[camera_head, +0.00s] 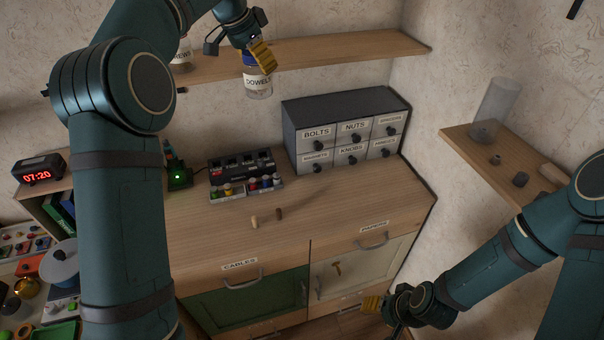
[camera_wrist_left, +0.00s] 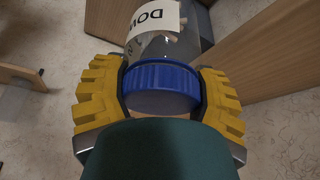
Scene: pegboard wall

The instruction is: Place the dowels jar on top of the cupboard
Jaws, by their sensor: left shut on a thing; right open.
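The dowels jar (camera_head: 257,85) is clear with a blue lid and a white label reading "DOWELS". My left gripper (camera_head: 259,56) is shut on its lid. The jar hangs upright in the air, in front of the wall shelf's edge. In the left wrist view the yellow fingers clasp both sides of the blue lid (camera_wrist_left: 163,88), and the label (camera_wrist_left: 155,18) is partly cut off. My right gripper (camera_head: 378,303) is open and empty, low in front of the cupboard.
The top's middle and front are mostly clear. The wall shelf (camera_head: 330,48) holds another jar (camera_head: 182,55). A side shelf (camera_head: 510,165) is at right.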

